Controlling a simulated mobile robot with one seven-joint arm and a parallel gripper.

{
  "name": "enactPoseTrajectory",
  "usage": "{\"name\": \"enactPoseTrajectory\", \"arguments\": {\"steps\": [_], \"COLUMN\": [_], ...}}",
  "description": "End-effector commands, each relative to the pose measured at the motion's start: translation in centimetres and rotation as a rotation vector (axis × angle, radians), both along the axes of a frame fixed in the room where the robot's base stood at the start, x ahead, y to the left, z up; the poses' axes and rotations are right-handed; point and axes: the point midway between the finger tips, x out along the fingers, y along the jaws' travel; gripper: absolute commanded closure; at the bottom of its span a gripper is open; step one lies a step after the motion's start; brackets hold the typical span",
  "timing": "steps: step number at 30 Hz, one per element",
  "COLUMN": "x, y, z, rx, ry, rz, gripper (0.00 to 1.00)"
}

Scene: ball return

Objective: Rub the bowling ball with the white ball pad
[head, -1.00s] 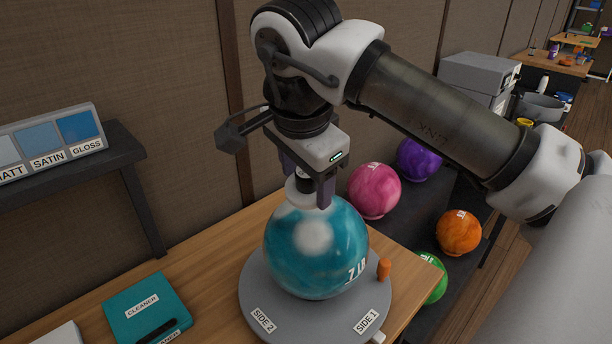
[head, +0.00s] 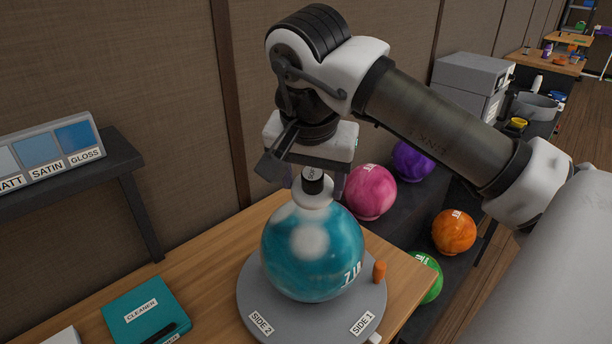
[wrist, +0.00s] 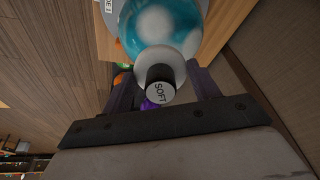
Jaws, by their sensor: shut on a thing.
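The bowling ball (head: 312,262) is teal with pale cloudy patches and a white marking. It sits on a round grey turntable (head: 258,300) with SIDE 1 and SIDE 2 labels; the ball also shows in the wrist view (wrist: 188,22). The white ball pad (head: 313,197) is a round pad with a black knob, and rests against the top of the ball. Its knob reads SOFT in the wrist view (wrist: 158,92). My gripper (head: 316,180) is shut on the pad's knob, with a finger on each side. The pad's underside is hidden.
An orange peg (head: 379,271) stands at the turntable's right edge. A teal CLEANER box (head: 146,308) lies on the wooden bench at left. A sample shelf (head: 75,175) is at far left. Pink (head: 370,192), purple (head: 412,162), orange (head: 454,232) and green balls sit behind at right.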

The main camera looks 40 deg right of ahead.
Motion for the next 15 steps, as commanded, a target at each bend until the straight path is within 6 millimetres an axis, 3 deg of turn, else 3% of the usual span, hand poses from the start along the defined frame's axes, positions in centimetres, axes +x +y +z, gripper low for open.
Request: {"name": "enactPoseTrajectory", "arguments": {"steps": [6, 15], "x": [0.0, 0.2], "y": [-0.6, -0.9], "z": [-0.1, -1.4], "rx": [-0.033, -0.040], "ry": [0.038, 0.044], "rz": [0.162, 0.186], "gripper": [0.58, 0.58]}}
